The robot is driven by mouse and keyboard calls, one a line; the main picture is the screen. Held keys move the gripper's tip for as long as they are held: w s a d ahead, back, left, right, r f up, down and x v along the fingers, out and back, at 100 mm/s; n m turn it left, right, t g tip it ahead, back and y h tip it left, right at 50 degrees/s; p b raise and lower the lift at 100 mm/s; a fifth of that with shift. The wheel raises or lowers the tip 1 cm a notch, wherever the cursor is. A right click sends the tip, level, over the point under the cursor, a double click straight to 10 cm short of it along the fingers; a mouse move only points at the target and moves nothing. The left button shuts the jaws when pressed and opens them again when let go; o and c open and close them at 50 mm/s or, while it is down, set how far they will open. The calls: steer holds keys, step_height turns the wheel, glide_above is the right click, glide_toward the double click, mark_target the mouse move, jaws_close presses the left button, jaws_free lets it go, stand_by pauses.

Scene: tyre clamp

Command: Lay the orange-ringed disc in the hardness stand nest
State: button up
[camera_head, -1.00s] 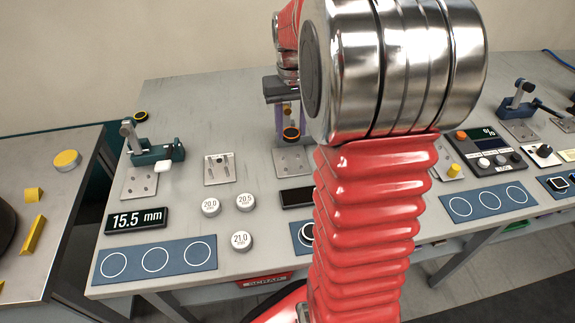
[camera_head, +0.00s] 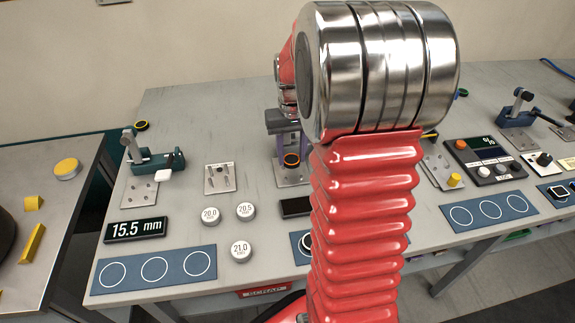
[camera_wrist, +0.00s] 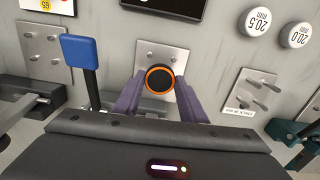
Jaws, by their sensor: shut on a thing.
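The orange-ringed black disc (camera_head: 291,160) is held between the purple fingers of my gripper (camera_head: 282,146). In the wrist view the disc (camera_wrist: 157,80) sits at the ends of both fingers, and my gripper (camera_wrist: 157,88) is shut on it. A post with a blue pad (camera_wrist: 80,52) stands beside the plate.
A green lever gauge (camera_head: 155,158) and a pin plate (camera_head: 220,178) stand to the left. My arm hides the bench's middle right.

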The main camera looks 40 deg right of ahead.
mark_target(292, 160)
step_height(292, 160, down, 4)
steer(key=shift+r, duration=0.25)
steer(key=shift+c, duration=0.5)
steer(key=shift+s+f, duration=0.1)
steer(key=shift+f, duration=0.15)
jaws_close()
steer(key=o, duration=0.9)
jaws_free()
steer(key=o, duration=0.3)
steer(key=shift+o, duration=0.2)
steer(key=shift+r, duration=0.15)
step_height(292, 160, up, 12)
